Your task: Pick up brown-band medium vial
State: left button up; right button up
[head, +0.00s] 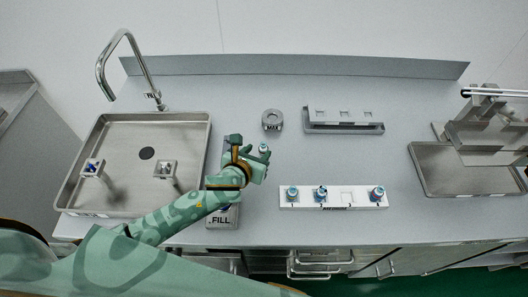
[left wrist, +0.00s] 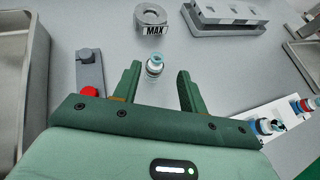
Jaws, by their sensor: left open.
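A small vial with a blue cap (head: 264,148) stands on the counter just ahead of my left gripper (head: 250,160). In the left wrist view this vial (left wrist: 155,66) is upright, roughly between the tips of my open left gripper (left wrist: 158,82), with gaps on both sides. Its band colour is too small to make out. Other blue-capped vials (head: 292,193), (head: 321,193), (head: 377,193) sit in a white rack (head: 334,207), which has one empty square slot. I cannot tell which vial bears a brown band. My right gripper is not in view.
A grey ring marked MAX (head: 272,120) and a grey slotted rack (head: 344,127) stand behind. A sink tray with a tap (head: 190,126) is at left. A FILL station (head: 222,219) lies under my left arm. A metal tray (head: 450,185) and apparatus are at right.

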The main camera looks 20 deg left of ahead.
aim_at(264, 144)
pick_arm(q)
jog(key=shift+x, duration=0.9)
jog(key=shift+w+f+b, duration=0.2)
jog(key=shift+w+b, duration=0.1)
jog(key=b+x, duration=0.1)
jog(key=x, duration=0.3)
jog(key=shift+w+a+f+b, duration=0.15)
jog(key=shift+f+b, duration=0.05)
jog(key=shift+b, duration=0.1)
jog(key=shift+r, duration=0.1)
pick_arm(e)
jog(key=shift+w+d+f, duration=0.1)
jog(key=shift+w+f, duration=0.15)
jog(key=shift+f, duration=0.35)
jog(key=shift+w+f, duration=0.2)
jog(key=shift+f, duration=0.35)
pick_arm(q)
jog(key=shift+c, duration=1.2)
grip_shut()
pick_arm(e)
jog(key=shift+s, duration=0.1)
